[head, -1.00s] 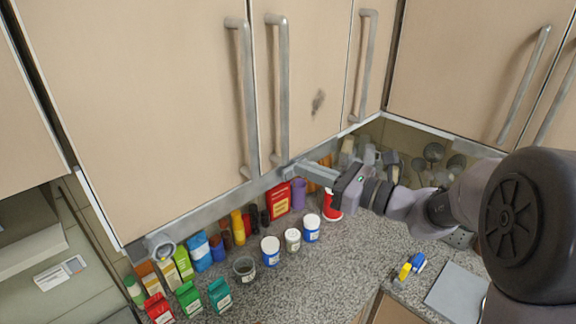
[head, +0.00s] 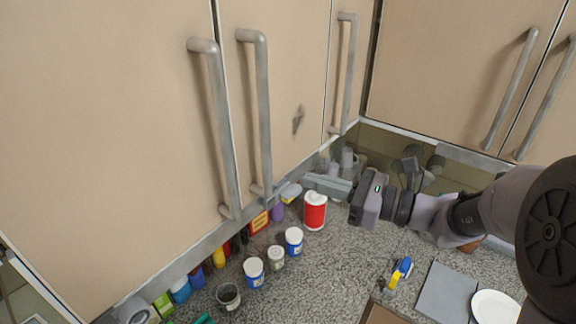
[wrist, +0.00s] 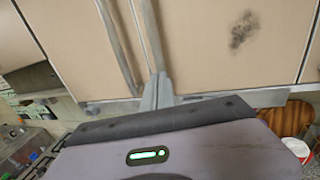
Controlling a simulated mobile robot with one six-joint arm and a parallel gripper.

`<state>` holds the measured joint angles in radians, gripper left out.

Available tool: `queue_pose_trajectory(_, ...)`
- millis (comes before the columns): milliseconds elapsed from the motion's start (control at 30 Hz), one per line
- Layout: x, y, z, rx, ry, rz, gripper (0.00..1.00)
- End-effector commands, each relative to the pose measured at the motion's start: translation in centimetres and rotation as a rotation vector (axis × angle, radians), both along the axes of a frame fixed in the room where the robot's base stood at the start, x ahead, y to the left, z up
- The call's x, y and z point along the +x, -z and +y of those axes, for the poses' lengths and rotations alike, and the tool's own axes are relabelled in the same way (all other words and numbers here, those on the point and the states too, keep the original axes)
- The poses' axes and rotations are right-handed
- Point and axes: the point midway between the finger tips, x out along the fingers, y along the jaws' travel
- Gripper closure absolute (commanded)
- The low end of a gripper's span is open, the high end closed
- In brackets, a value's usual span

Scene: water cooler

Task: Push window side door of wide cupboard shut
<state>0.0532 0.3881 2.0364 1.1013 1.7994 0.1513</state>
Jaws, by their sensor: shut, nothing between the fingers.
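The wide cupboard is a beige wall cupboard with two doors whose bar handles stand side by side. Its left door (head: 100,120) and its right door (head: 290,70) look flush or nearly flush, with a thin seam between them. The right door has a dark smudge (head: 298,119). My gripper (head: 308,182) is shut and empty, just below and right of the lower end of the right door's handle (head: 262,110). In the wrist view the shut fingertips (wrist: 158,88) point up at the handle's lower end; I cannot tell whether they touch it.
Below stands a granite counter (head: 345,275) with jars, cartons and a red canister (head: 315,211). A narrower door (head: 344,60) and a corner cupboard (head: 450,70) are to the right. A grey board (head: 445,292) and a white plate (head: 496,306) lie at lower right.

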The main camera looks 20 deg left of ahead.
Motion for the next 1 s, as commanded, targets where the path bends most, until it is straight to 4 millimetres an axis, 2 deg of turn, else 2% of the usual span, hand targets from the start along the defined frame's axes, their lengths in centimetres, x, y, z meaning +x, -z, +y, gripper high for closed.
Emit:
queue_pose_trajectory(100,0.4,-0.2,2.6,-0.001,-0.004,0.002,1.0)
queue_pose_trajectory(300,1.0,-0.2,5.6,-0.001,-0.002,0.001,1.0)
queue_pose_trajectory(467,1.1,0.0,6.5,0.0,0.0,0.0,1.0)
queue_pose_trajectory(767,1.2,0.0,6.5,0.0,0.001,0.0,1.0)
queue_pose_trajectory(1000,1.4,0.0,7.7,0.0,0.0,-0.001,1.0)
